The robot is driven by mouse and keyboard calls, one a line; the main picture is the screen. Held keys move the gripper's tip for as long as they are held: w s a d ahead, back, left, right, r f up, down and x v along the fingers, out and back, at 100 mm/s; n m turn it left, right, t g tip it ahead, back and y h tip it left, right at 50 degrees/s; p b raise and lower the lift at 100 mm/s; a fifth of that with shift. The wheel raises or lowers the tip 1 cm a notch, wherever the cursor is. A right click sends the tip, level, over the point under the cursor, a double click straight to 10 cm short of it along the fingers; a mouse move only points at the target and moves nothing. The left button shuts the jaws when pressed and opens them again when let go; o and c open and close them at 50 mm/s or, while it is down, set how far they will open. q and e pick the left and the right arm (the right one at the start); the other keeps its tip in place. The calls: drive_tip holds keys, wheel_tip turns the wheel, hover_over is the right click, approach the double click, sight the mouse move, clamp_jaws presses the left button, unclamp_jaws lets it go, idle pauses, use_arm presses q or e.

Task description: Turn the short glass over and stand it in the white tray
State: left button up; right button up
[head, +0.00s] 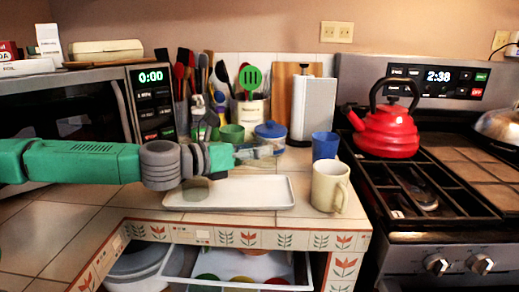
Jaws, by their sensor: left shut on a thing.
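My left gripper (240,154) reaches in from the left above the back of the white tray (250,194). It is shut on the short glass (262,151), a clear see-through piece at its tip that looks tilted on its side. The glass is hard to make out against the clutter behind it. The tray is long and shallow and lies near the counter's front edge. My right gripper is not in view.
A small olive-grey round thing (197,190) shows at the tray's left end, partly unclear. A cream mug (328,187) stands right of the tray, with a blue cup (325,146) behind. A blue-lidded jar (270,136) stands behind the gripper. An open drawer (235,268) is below.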

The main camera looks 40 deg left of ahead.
sight(261, 166)
use_arm(q)
drive_tip(key=shift+a+f+b, duration=0.1)
drive_tip(key=shift+f+b, duration=0.2)
drive_tip(key=shift+f, duration=0.4)
drive_tip(key=shift+f+b, duration=0.35)
drive_tip(key=shift+f, duration=0.05)
drive_tip(key=shift+d+f+b, duration=0.75)
drive_tip(key=shift+d+f, duration=0.05)
drive_tip(key=shift+f, duration=0.2)
drive_tip(key=shift+a+f+b, duration=0.2)
drive_tip(key=shift+a+b, duration=0.05)
drive_tip(key=shift+b, duration=0.05)
drive_tip(key=shift+a+f, duration=0.1)
drive_tip(key=shift+a, duration=0.25)
drive_tip(key=o, duration=1.3)
drive_tip(key=shift+d, duration=0.1)
drive_tip(key=shift+o, duration=1)
drive_tip(key=shift+d, duration=0.35)
